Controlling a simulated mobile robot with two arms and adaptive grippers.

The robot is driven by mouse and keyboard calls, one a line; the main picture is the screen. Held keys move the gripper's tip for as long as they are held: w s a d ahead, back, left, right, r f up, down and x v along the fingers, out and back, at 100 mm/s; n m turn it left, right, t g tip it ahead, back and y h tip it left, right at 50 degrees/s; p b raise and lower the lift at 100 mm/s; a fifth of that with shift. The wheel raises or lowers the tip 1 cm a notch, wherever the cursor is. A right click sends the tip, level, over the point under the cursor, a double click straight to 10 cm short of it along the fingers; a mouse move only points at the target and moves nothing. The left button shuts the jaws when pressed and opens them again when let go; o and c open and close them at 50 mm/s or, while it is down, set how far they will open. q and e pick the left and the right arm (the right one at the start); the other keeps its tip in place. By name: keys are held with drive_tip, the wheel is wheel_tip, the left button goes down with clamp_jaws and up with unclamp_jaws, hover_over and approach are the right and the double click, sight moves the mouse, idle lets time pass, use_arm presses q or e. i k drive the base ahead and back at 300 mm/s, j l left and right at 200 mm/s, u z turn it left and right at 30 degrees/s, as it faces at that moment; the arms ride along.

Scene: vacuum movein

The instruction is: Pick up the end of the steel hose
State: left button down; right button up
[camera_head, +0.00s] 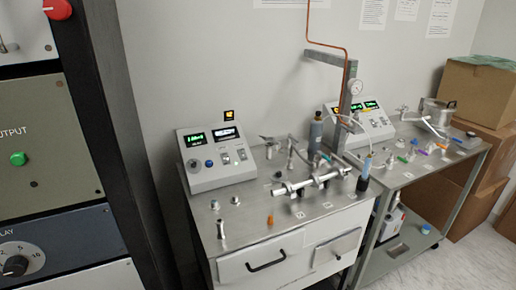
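Neither of my grippers shows in the head view. A silvery metal assembly (312,184) of pipes and fittings lies across the steel-topped bench (250,222). A thin pale line (367,132) arcs over the back right of the bench, down to a light-blue and dark upright piece (364,178). I cannot tell for sure which of these is the steel hose, and no loose hose end can be made out. Small metal fittings (221,229) and an orange piece (270,220) stand at the front of the bench.
A control box with green displays (220,158) stands at the bench's back left. A second table (405,175) with small colored parts adjoins at right. Cardboard boxes (480,95) fill the right corner. A tall instrument rack (45,150) blocks the left.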

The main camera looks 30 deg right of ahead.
sight(290, 160)
drive_tip(key=z, duration=1.3)
